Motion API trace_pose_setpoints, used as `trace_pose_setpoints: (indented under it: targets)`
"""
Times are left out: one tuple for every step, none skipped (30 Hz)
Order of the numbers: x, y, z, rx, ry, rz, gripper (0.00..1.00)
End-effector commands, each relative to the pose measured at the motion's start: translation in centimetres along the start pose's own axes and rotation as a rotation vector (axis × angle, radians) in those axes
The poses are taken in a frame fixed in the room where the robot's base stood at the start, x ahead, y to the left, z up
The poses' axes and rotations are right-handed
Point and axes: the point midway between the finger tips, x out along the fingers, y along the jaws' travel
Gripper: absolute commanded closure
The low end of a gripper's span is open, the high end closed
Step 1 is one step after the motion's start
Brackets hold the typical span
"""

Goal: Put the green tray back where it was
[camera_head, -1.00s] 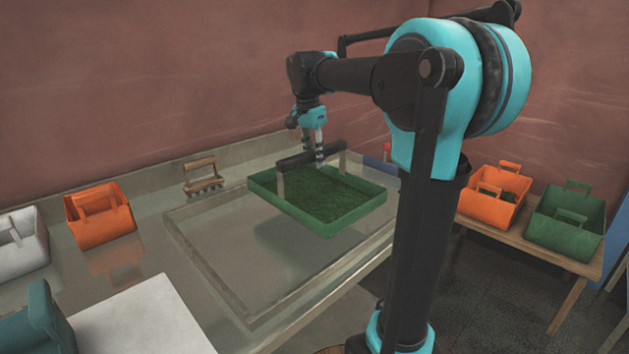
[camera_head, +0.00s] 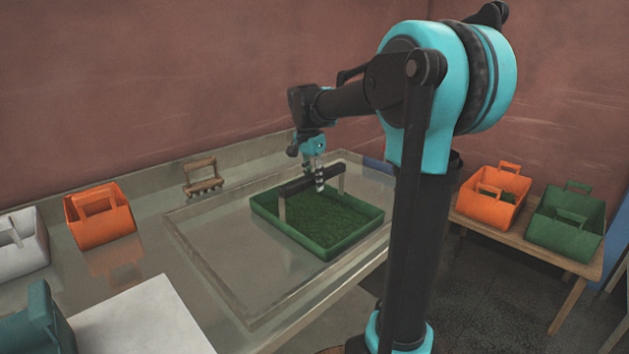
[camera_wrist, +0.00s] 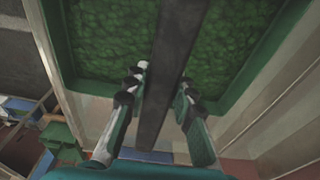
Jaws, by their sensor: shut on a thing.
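The green tray (camera_head: 352,241) is a shallow box with dark green crumbly stuff in it and a dark bar handle (camera_head: 309,181) across its top. It is at or very near the table top, at the right part of the recessed area; I cannot tell if it touches fully. My gripper (camera_head: 319,184) is above the tray, shut on the bar handle. In the wrist view the two fingers (camera_wrist: 162,82) stand on either side of the dark bar (camera_wrist: 168,75), with the tray's rim (camera_wrist: 92,88) below.
The metal table (camera_head: 215,235) has a recessed area, bare left of the tray. Another orange bin (camera_head: 487,208) and a green bin (camera_head: 562,232) stand on a side bench.

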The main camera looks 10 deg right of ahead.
Motion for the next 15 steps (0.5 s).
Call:
trace_pose_setpoints:
  targets:
    - [0.13,-0.02,0.01,0.000,0.000,0.000,1.00]
    - [0.14,-0.03,0.01,0.000,0.000,0.000,0.73]
    - [0.13,-0.03,0.01,0.000,0.000,0.000,0.68]
    - [0.13,-0.02,0.01,0.000,0.000,0.000,0.64]
    - [0.12,-0.02,0.01,0.000,0.000,0.000,0.61]
    - [0.12,-0.02,0.01,0.000,0.000,0.000,0.56]
    - [0.12,-0.02,0.01,0.000,0.000,0.000,0.55]
    - [0.12,-0.02,0.01,0.000,0.000,0.000,0.55]
    - [0.12,-0.01,0.01,0.000,0.000,0.000,0.55]
    - [0.12,-0.01,0.01,0.000,0.000,0.000,0.55]
    - [0.12,-0.01,0.01,0.000,0.000,0.000,0.55]
    - [0.11,-0.01,0.01,0.000,0.000,0.000,0.55]
    - [0.11,-0.01,0.01,0.000,0.000,0.000,0.55]
    - [0.10,-0.01,0.01,0.000,0.000,0.000,0.55]
    - [0.05,0.00,0.01,0.000,0.000,0.000,0.55]
